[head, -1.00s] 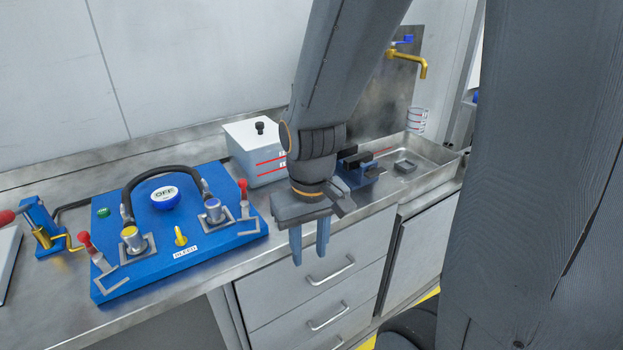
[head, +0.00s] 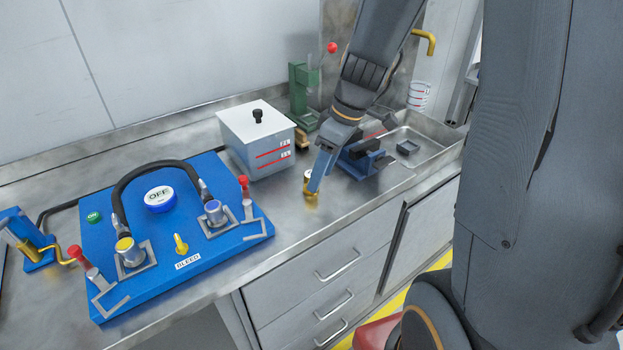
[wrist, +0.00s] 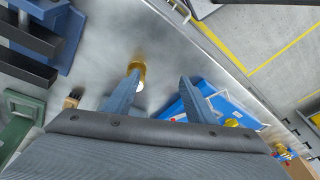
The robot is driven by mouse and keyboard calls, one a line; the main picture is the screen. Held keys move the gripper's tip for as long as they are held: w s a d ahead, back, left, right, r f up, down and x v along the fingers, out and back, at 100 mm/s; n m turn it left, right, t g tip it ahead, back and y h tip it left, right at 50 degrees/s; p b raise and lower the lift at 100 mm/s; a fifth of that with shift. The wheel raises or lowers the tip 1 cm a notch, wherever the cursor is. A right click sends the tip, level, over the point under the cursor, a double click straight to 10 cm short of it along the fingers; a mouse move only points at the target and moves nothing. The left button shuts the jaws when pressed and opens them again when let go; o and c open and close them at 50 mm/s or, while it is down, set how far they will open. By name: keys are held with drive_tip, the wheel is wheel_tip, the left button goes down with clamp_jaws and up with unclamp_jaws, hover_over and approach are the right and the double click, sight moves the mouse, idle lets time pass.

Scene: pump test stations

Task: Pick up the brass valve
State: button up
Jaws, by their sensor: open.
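The brass valve (head: 308,184) is a small, brass-coloured upright piece standing on the steel counter in the head view. It also shows in the wrist view (wrist: 138,68), just at the tip of the left finger, which hides part of it. My gripper (head: 318,180) points down at the counter beside the valve and covers some of it. In the wrist view my gripper (wrist: 160,79) is open, with bare counter between the fingers. The valve lies at the left finger, not centred between the two. I cannot tell whether the finger touches it.
A grey lidded box (head: 256,150) stands behind and left. A green stand (head: 299,95) is at the back, and a blue vise-like fixture (head: 362,160) is close on the right. The blue pump board (head: 215,243) fills the left. The counter's front edge is near.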

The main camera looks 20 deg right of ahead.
sight(307, 175)
drive_tip(key=shift+w+d+f+n+t+y+p, duration=0.1)
drive_tip(key=shift+w+f+n+t+y+p, duration=0.1)
drive_tip(key=shift+w+n, duration=0.5)
drive_tip(key=shift+w+a+f+n+t+y+p, duration=0.2)
drive_tip(key=shift+w+n, duration=0.25)
drive_tip(key=shift+w, duration=0.45)
drive_tip(key=shift+w+d+f+n+y+p, duration=0.15)
drive_tip(key=shift+w+d+n+p, duration=0.1)
drive_tip(key=shift+w+n, duration=0.45)
drive_tip(key=shift+w+d+p+x, duration=0.1)
drive_tip(key=shift+p+x, duration=0.2)
drive_tip(key=shift+x, duration=0.55)
drive_tip(key=shift+w+d+p+x, duration=0.1)
drive_tip(key=shift+p+x, duration=0.2)
drive_tip(key=shift+x, duration=0.55)
drive_tip(key=shift+w+d+p+x, duration=0.15)
drive_tip(key=shift+p+x, duration=0.15)
drive_tip(key=shift+x, duration=0.55)
clamp_jaws()
